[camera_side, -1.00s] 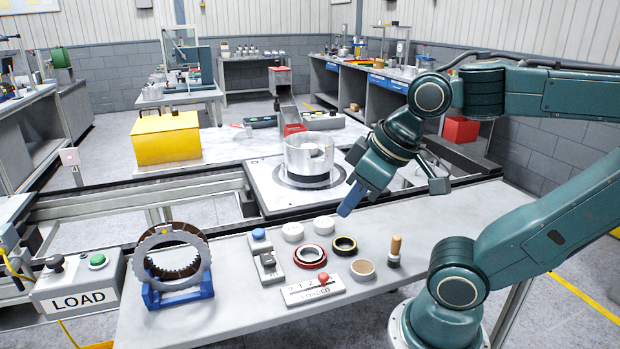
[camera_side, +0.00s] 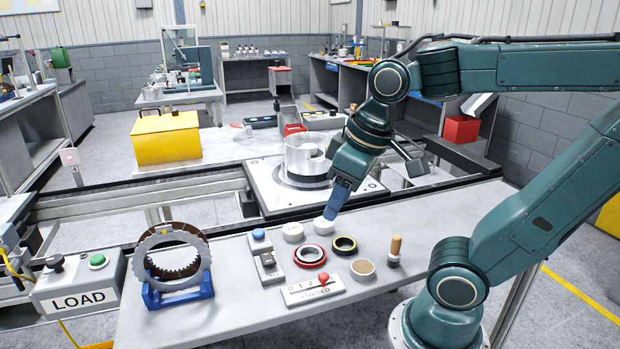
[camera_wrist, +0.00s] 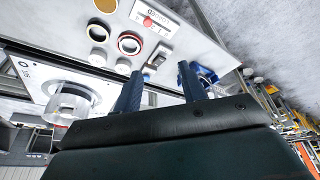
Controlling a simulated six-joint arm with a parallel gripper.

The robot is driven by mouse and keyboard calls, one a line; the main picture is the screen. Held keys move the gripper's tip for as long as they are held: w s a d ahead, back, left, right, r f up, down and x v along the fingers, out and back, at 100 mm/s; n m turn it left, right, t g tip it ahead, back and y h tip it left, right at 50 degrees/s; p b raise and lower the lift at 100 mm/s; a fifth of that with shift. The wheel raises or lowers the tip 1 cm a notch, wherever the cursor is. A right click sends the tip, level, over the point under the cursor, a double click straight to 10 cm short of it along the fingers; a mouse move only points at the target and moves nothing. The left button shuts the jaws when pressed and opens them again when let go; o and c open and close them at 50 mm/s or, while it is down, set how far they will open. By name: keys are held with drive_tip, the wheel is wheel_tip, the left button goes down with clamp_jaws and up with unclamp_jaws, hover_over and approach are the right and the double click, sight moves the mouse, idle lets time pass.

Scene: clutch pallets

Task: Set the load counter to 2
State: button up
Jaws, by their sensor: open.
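The load counter (camera_side: 312,291) is a white plate marked LOADED on the front of the bench, with a row of digits from 0 along its back edge. Its red knob (camera_side: 323,278) stands near the right end, just right of the digit 2; the digit behind it is hidden. In the wrist view the counter (camera_wrist: 160,26) and red knob (camera_wrist: 147,21) are at the top. My gripper (camera_side: 331,213) is open and empty, above the bench's back edge by a white disc, behind and above the counter. Its two fingers show apart in the wrist view (camera_wrist: 158,84).
A white disc (camera_side: 324,225), a red ring (camera_side: 310,256), a black-yellow ring (camera_side: 344,246), a tan roll (camera_side: 363,269) and a wood-handled stamp (camera_side: 395,250) stand around the counter. A toothed ring on a blue stand (camera_side: 180,295) is left. The bench front is clear.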

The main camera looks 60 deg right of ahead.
sight(322, 275)
drive_tip(key=w+d+f+g, duration=0.2)
drive_tip(key=w+f+g, duration=0.4)
drive_tip(key=w+g, duration=0.2)
drive_tip(key=shift+w+d, duration=0.3)
drive_tip(key=shift+w, duration=0.55)
drive_tip(key=x, duration=1.3)
drive_tip(key=shift+s+a+f, duration=0.1)
drive_tip(key=shift+s+f, duration=0.2)
clamp_jaws()
